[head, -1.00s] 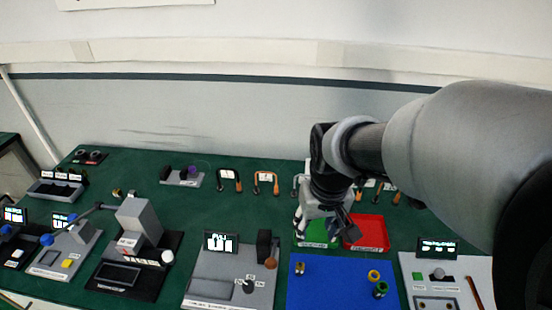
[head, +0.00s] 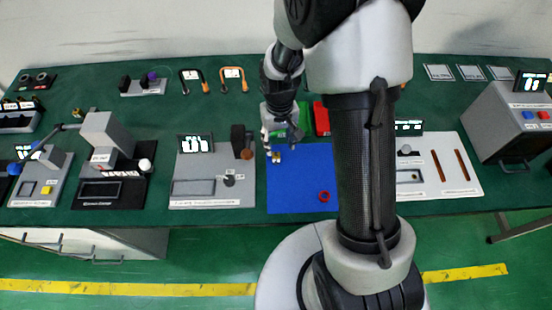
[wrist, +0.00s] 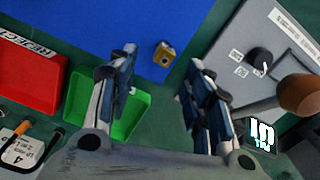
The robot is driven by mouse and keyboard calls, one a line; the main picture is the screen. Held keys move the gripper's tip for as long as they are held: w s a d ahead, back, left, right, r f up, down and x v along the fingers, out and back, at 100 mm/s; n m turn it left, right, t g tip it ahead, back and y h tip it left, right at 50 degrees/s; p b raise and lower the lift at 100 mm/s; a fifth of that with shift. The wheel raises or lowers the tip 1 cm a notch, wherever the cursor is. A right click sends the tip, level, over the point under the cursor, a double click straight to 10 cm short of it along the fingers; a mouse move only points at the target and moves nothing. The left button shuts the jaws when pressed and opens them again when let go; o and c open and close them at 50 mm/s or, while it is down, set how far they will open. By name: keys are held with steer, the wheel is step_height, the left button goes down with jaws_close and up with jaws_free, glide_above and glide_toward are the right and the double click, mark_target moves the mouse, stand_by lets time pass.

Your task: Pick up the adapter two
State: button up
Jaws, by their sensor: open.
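A small brass-coloured adapter (head: 276,157) stands on the blue mat (head: 290,200) near its upper left corner; it also shows in the wrist view (wrist: 164,54) near the mat's edge. A red ring-shaped piece (head: 323,196) lies lower on the mat. I cannot read which one is adapter two. My gripper (head: 281,139) is above the upper left part of the mat, close to the brass adapter. In the wrist view my gripper (wrist: 163,62) is open and empty, with the adapter showing between its fingertips, apart from both. My arm hides the mat's right side.
A red tray (wrist: 28,75) and a green tray (wrist: 125,108) sit beside the mat. A grey device with a knob and brown handle (head: 213,180) stands left of the mat. A slotted white panel (head: 445,165) is to the right. Green tabletop behind is partly clear.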

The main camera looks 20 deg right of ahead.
mark_target(276, 154)
steer(key=shift+w+a+f+b, duration=0.1)
steer(key=shift+f+b, duration=0.25)
steer(key=shift+f, duration=0.8)
steer(key=shift+s+a+f+b, duration=0.15)
steer(key=shift+f+b, duration=0.2)
steer(key=shift+f, duration=0.85)
steer(key=shift+w+a+f+b, duration=0.15)
steer(key=shift+f+b, duration=0.2)
steer(key=shift+f, duration=0.8)
steer(key=shift+c, duration=0.2)
jaws_close()
